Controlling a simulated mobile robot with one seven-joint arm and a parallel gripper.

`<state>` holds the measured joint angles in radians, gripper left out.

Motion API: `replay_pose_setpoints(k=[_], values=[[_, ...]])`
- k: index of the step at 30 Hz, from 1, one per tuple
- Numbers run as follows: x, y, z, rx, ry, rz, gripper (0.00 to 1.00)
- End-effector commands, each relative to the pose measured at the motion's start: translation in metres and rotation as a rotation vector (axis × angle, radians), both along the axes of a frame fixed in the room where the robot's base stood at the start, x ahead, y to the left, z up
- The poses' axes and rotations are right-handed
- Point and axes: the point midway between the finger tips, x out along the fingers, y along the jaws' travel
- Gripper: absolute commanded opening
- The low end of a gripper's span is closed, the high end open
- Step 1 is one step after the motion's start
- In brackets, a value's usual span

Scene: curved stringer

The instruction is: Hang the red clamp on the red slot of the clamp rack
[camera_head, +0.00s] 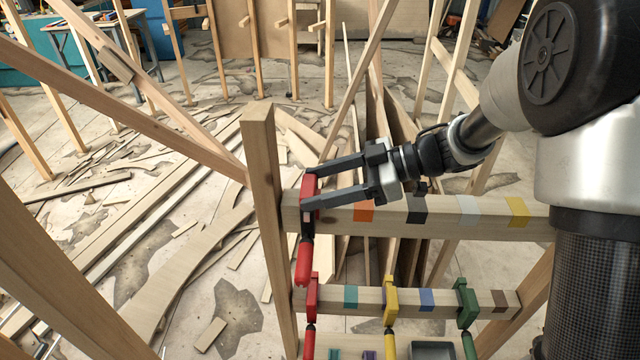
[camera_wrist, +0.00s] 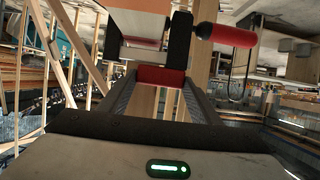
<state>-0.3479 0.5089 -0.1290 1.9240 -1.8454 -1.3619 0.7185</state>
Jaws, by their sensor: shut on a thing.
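My gripper (camera_head: 309,188) reaches in from the right and is shut on a red clamp (camera_head: 303,262). The clamp hangs upright, its red handle downward, at the left end of the rack's upper rail (camera_head: 340,218), close to the wooden post. In the wrist view the clamp's red body (camera_wrist: 160,76) lies between the fingers, and its red handle (camera_wrist: 227,35) extends to the right from a black bar. The rail (camera_wrist: 135,22) is close by; I cannot tell whether the clamp rests on it. No red slot is visible on the upper rail's exposed part.
The upper rail has orange (camera_head: 363,212), black (camera_head: 417,209), pale and yellow (camera_head: 517,211) patches. The lower rail holds another red clamp (camera_head: 312,298), a yellow clamp (camera_head: 390,300) and a green clamp (camera_head: 466,303). A wooden post (camera_head: 263,180) stands just left of my gripper.

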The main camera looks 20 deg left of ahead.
Motion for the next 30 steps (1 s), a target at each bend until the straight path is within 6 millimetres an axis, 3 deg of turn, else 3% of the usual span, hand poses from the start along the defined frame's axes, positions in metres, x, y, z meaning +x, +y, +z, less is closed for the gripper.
replay_pose_setpoints(k=[16, 17, 18, 21, 30], values=[[0.0, 0.0, -0.009, 0.002, -0.001, -0.001, 0.0], [0.0, 0.0, -0.009, 0.002, -0.001, -0.001, 0.59], [0.0, 0.0, -0.009, 0.002, -0.001, -0.001, 0.66], [0.0, 0.0, -0.009, 0.002, 0.0, 0.0, 0.79], [0.001, -0.002, -0.01, -0.002, 0.001, -0.001, 0.79]])
